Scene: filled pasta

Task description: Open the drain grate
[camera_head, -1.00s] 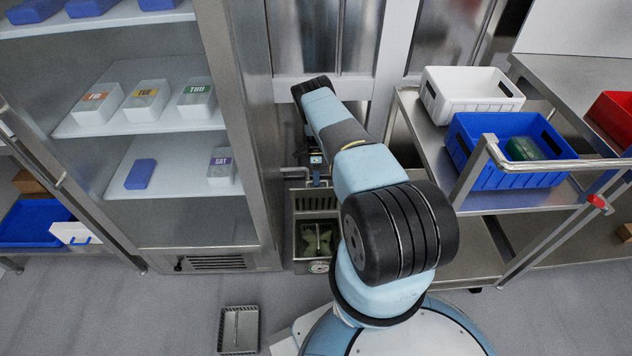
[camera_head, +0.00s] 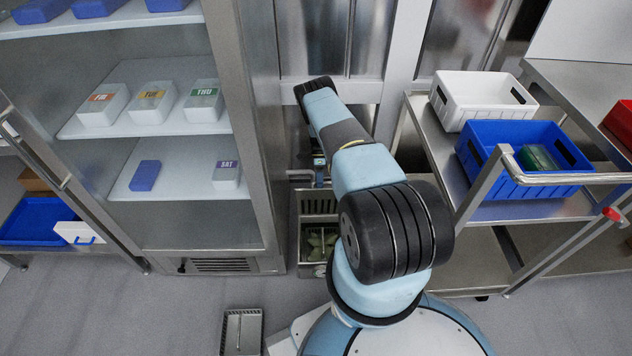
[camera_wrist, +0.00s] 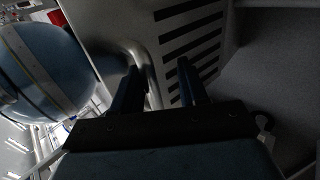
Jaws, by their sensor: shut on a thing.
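A slotted metal panel, which I take to be the drain grate (camera_head: 318,206), is at the back of a narrow metal box (camera_head: 303,240) beside the steel cabinet. Green pieces (camera_head: 320,241) lie inside the box in front of it. In the wrist view the slotted grate (camera_wrist: 193,38) has a bent metal bar handle (camera_wrist: 150,72) at its left. My gripper (camera_head: 318,172) is low behind my arm, above the grate. In the wrist view my gripper (camera_wrist: 158,72) is shut on the handle; the exact contact is dark. My arm hides the box's right side.
The open cabinet with labelled boxes (camera_head: 152,103) stands close on the left. A steel cart with a white bin (camera_head: 484,98) and a blue bin (camera_head: 515,170) stands on the right. A small grey tray (camera_head: 241,331) is on the floor in front.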

